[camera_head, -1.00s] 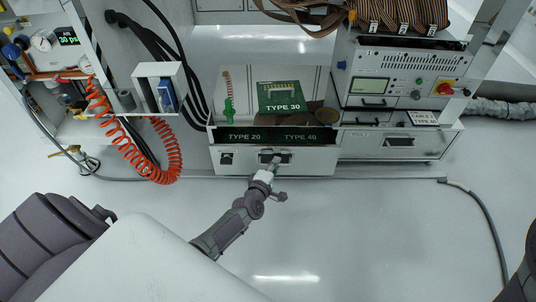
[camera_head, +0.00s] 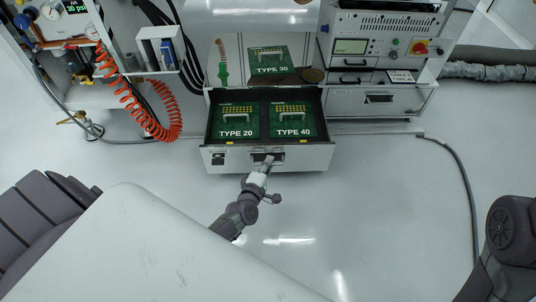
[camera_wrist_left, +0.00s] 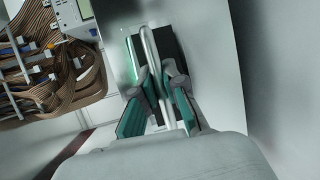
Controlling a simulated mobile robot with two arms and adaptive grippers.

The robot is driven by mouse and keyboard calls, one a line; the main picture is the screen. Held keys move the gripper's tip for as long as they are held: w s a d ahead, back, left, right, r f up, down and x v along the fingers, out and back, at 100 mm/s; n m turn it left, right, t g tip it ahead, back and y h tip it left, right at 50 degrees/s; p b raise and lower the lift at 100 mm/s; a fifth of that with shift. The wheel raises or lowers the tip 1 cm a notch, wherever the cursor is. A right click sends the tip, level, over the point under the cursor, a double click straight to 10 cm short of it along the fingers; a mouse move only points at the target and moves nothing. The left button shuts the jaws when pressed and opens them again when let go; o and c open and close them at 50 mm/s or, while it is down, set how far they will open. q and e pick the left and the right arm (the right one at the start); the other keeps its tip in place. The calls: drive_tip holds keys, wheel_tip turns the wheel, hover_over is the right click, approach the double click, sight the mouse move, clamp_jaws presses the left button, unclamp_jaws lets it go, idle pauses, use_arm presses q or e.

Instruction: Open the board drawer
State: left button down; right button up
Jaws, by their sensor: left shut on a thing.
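The board drawer (camera_head: 312,158) stands pulled well out of the white cabinet in the head view. Two green boards lie in it, TYPE 20 (camera_head: 236,121) on the left and TYPE 40 (camera_head: 293,119) on the right. My left gripper (camera_head: 266,163) is at the drawer's front, shut on the handle (camera_head: 259,156). In the left wrist view the fingers of my left gripper (camera_wrist_left: 162,88) close around the metal handle bar (camera_wrist_left: 152,52). My right gripper is out of view.
A coiled orange hose (camera_head: 150,118) hangs at the left. A grey cable (camera_head: 455,170) lies on the floor at the right.

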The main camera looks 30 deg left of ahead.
use_arm(q)
drive_tip(key=shift+s+d, duration=0.45)
drive_tip(key=shift+s, duration=0.25)
drive_tip(key=c, duration=1.2)
unclamp_jaws()
